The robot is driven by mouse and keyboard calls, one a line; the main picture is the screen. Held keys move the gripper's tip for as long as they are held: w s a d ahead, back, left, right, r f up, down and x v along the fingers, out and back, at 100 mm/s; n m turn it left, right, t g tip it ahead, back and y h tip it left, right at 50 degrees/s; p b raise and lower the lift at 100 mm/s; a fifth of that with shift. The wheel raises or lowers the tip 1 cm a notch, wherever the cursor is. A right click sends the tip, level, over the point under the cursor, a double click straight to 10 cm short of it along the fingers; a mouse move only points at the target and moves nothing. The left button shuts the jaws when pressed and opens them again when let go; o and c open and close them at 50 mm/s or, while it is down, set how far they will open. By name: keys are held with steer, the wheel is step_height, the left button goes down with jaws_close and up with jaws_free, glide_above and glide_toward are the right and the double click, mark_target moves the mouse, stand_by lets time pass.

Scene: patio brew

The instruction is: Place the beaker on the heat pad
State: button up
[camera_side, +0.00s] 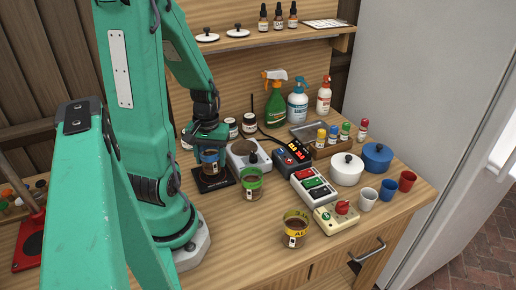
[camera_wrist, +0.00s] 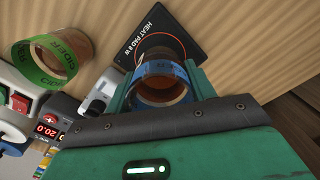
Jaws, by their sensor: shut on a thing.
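A glass beaker with a blue band and brown contents (camera_side: 210,168) is between the fingers of my gripper (camera_side: 209,150). In the wrist view the blue-banded beaker (camera_wrist: 162,70) sits upright between the two green fingers of my gripper (camera_wrist: 161,88), which are shut on it. The black heat pad (camera_side: 218,182) lies on the bench directly under the beaker. In the wrist view the heat pad's printed corner (camera_wrist: 147,28) and part of an orange ring show beyond the beaker. I cannot tell whether the beaker's base touches the pad.
A green-banded beaker (camera_side: 251,187) stands close to the right of the pad, and a yellow-banded one (camera_side: 295,230) nearer the front. A white stirrer plate (camera_side: 247,155) is just behind. A controller with a red display (camera_side: 292,157) and a switch box (camera_side: 314,186) lie further right.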

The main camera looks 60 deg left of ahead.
steer(key=shift+f, duration=0.9)
steer(key=shift+f, duration=0.15)
steer(key=o, duration=1.1)
steer(key=shift+w+a+r, duration=0.1)
steer(key=shift+r, duration=3)
steer(key=shift+w+a+r, duration=0.1)
steer(key=shift+r, duration=3)
steer(key=shift+d, duration=0.1)
